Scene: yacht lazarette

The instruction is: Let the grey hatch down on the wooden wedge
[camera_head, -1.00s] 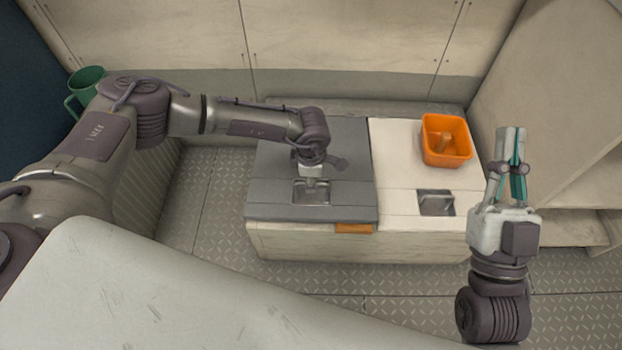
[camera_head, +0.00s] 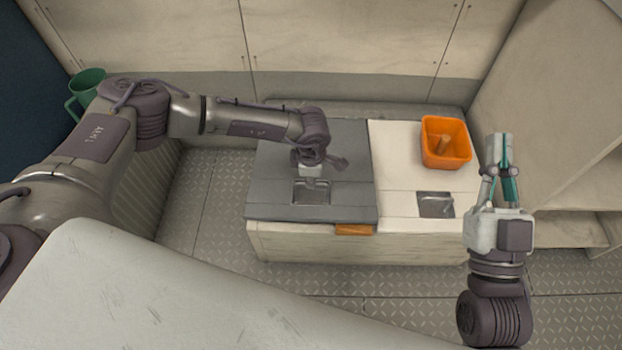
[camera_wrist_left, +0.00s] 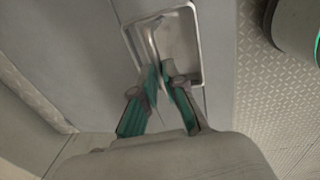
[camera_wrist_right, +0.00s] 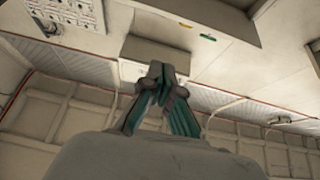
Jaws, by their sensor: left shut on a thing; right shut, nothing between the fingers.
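The grey hatch (camera_head: 345,160) lies nearly flat over the left part of the locker top. The wooden wedge (camera_head: 354,229), orange-brown, shows at the hatch's front edge, right of its middle. Whether the hatch touches the wedge is too small to tell. My left gripper (camera_head: 311,180) is over the hatch's front part, shut on the metal handle (camera_head: 313,188) in its recess. In the left wrist view the fingertips (camera_wrist_left: 158,78) meet at the handle bar (camera_wrist_left: 148,48). My right gripper (camera_head: 498,148) is shut and empty, raised right of the locker; its fingertips (camera_wrist_right: 160,75) meet in the right wrist view.
A white hatch (camera_head: 395,170) with its own recessed handle (camera_head: 436,204) lies to the right. An orange bin (camera_head: 445,160) with a brownish item inside stands on it. Patterned metal floor (camera_head: 215,205) is clear around the locker front.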

